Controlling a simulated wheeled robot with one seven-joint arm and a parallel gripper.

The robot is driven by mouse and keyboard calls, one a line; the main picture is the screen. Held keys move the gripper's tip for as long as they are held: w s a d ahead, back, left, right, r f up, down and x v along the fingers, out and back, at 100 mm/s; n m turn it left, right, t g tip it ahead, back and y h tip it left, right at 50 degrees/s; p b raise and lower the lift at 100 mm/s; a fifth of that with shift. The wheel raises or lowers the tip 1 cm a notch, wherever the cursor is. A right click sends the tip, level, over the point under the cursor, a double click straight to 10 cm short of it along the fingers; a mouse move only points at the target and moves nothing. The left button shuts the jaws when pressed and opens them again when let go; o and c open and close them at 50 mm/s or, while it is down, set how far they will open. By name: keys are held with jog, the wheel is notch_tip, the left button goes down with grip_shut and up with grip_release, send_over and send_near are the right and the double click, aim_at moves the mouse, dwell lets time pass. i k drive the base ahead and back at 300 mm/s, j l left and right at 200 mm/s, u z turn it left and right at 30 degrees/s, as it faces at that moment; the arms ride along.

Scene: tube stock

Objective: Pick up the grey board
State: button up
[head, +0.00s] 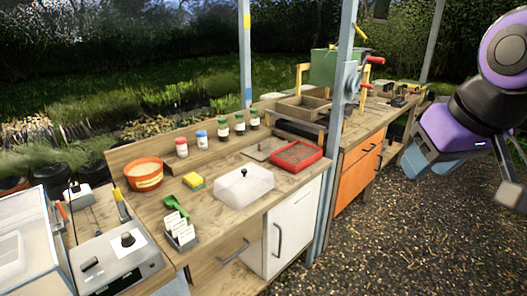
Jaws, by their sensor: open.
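The grey board (259,150) looks like a thin flat plate with a small dark spot or knob on it. It lies on the wooden bench top, just left of the red tray (278,161), and its right side is close to the tray. My gripper (428,167) is at the right of the head view, purple and blue-grey, above the gravel and well to the right of the board. It is open and apart from everything on the bench; nothing shows between its fingers.
A clear lidded box (244,190) stands in front of the board. Bottles (223,129) line the back ledge. A blue-grey post (338,120) rises at the bench end, between my gripper and the board in the picture. The gravel (400,235) is clear.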

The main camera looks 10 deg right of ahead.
aim_at(261, 153)
jog(key=i+l+u, duration=0.15)
jog(key=i+l, duration=0.2)
jog(key=i+l+u, duration=0.15)
jog(key=i+l, duration=0.25)
jog(key=i+l+u, duration=0.15)
jog(key=i+l, duration=0.35)
jog(key=i+l+u, duration=0.15)
jog(key=i+l, duration=0.2)
jog(key=l, duration=0.15)
jog(key=i+l+u, duration=0.2)
jog(key=i+l, duration=0.15)
jog(key=l, duration=0.2)
